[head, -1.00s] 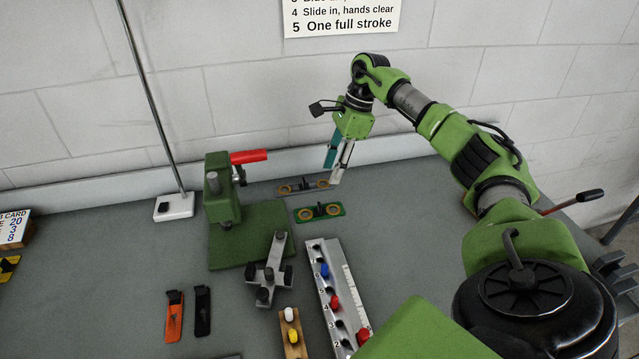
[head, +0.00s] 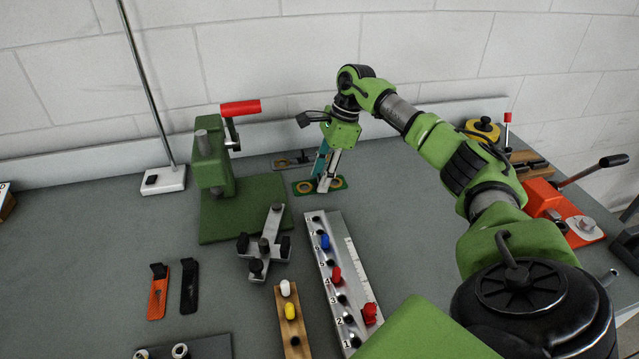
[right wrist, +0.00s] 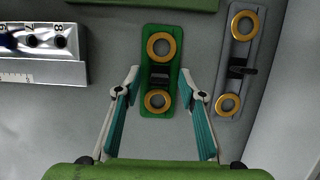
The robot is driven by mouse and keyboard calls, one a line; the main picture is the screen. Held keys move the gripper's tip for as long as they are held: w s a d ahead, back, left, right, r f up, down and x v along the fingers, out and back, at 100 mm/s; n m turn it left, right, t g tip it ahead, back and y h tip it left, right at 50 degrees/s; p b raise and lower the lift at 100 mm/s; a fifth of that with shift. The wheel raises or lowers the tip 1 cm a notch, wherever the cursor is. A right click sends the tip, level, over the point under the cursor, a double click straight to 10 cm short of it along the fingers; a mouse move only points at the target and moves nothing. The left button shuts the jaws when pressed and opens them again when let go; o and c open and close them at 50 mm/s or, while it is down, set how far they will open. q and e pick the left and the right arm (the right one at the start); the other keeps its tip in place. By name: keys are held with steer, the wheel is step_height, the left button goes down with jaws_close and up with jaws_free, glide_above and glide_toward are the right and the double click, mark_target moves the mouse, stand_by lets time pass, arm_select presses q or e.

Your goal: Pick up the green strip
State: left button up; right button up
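The green strip (head: 304,188) lies flat on the grey table, partly hidden by my right gripper in the head view. In the right wrist view the green strip (right wrist: 161,27) shows two brass rings and a black block between them. My right gripper (head: 326,189) is over the strip. In the right wrist view the right gripper (right wrist: 160,80) is open, with a teal-padded finger on each side of the strip and a gap on both sides. Whether the fingertips touch the table, I cannot tell. My left gripper is not in view.
A similar grey strip (head: 292,163) lies close behind; it shows at right in the right wrist view (right wrist: 236,75). A green press (head: 213,165) with a red handle stands left. A numbered metal rack (head: 341,282) is in front. An orange lever tool (head: 545,197) is far right.

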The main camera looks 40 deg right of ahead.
steer(key=shift+c, duration=0.7)
steer(key=c, duration=0.9)
steer(key=shift+o, duration=0.2)
steer(key=shift+r, duration=0.1)
